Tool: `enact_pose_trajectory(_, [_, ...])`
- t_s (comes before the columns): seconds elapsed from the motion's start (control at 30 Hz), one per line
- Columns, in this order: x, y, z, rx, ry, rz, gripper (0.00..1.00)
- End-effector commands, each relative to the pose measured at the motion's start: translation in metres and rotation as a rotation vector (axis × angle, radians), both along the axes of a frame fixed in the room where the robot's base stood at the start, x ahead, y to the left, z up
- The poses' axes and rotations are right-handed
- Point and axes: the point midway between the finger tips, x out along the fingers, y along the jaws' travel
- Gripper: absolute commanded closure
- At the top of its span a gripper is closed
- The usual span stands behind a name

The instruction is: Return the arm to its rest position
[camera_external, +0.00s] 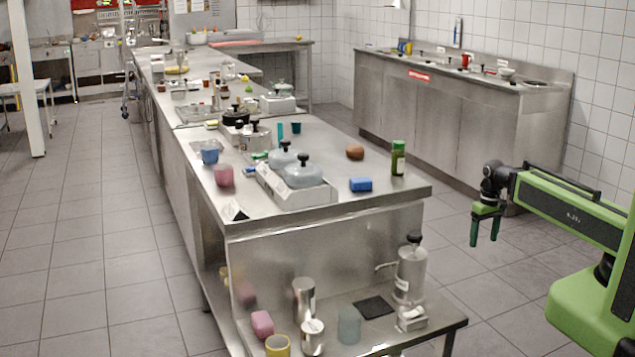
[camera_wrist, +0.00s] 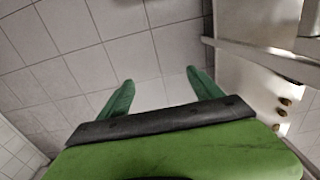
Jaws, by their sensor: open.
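My green arm (camera_external: 575,208) reaches in from the right edge of the external view. My gripper (camera_external: 484,240) hangs at its end with two green fingers pointing down, apart and empty. It is over the tiled floor, to the right of the steel island counter (camera_external: 408,192) and clear of it. In the wrist view my gripper (camera_wrist: 162,90) shows its two green fingers spread, with only floor tiles between them.
A lower steel shelf (camera_external: 450,318) carries several containers. A steel cabinet run (camera_external: 440,115) stands behind my gripper. Tiled floor lies open between.

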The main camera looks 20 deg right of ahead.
Motion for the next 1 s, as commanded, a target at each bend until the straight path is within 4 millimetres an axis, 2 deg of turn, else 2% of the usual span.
enact_pose_trajectory(0.03, [0.0, 0.0, 0.021, 0.0, 0.0, 0.001, 0.25])
enact_pose_trajectory(0.27, [0.0, 0.001, 0.08, 0.001, -0.001, 0.002, 0.25])
enact_pose_trajectory(0.4, [0.0, 0.001, 0.134, 0.001, -0.002, 0.002, 0.25])
enact_pose_trajectory(0.5, [0.001, 0.001, 0.167, 0.001, -0.002, 0.003, 0.25])
enact_pose_trajectory(0.63, [0.0, 0.001, 0.184, 0.001, -0.002, 0.003, 0.25])
enact_pose_trajectory(1.0, [0.001, 0.001, 0.181, 0.001, -0.002, 0.003, 0.25])
